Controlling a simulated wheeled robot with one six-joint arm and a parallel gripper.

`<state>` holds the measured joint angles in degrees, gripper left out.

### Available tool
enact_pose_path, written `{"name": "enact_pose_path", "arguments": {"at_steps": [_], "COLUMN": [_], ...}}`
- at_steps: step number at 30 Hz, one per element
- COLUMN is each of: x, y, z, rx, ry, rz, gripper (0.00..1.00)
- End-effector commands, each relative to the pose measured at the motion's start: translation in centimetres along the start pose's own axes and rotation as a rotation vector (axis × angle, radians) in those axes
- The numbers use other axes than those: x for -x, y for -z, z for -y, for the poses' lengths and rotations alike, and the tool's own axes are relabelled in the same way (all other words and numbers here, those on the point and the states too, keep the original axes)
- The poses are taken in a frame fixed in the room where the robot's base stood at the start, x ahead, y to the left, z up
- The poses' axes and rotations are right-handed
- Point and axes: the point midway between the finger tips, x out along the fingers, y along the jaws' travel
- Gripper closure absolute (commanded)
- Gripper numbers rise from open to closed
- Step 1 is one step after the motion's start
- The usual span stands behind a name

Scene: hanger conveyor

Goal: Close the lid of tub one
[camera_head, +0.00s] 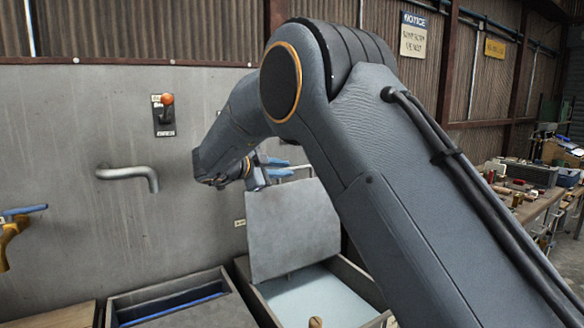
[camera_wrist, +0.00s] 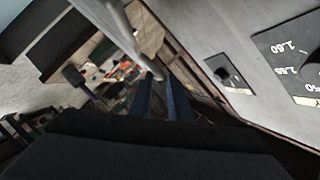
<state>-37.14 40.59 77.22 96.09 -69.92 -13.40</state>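A flat grey lid (camera_head: 290,230) stands raised, nearly upright, at the back of an open tub (camera_head: 256,303) in the head view. Pale liquid shows inside that tub. I cannot read a number on it. My gripper (camera_head: 285,166) is at the top edge of the lid, with its blue fingers pointing right, close to a thin pale bar there.
A second tub (camera_head: 112,310) with a grey lid low over it stands to the left. A bent pipe (camera_head: 128,173), a red-knobbed switch (camera_head: 166,113) and a yellow valve with a blue handle (camera_head: 14,232) are on the wall. A cluttered workbench (camera_head: 535,205) is at right.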

Motion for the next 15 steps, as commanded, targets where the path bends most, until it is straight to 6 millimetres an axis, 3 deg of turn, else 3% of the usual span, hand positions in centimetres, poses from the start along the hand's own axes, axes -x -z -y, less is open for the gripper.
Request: {"name": "enact_pose_path", "arguments": {"at_steps": [6,15], "x": [-3.2,-4.5], "y": [0.1,0.2], "z": [0.0,-0.1], "rx": [0.000,-0.001], "ry": [-0.002,-0.002], "rz": [-0.002,-0.003], "gripper": [0.83,0.83]}}
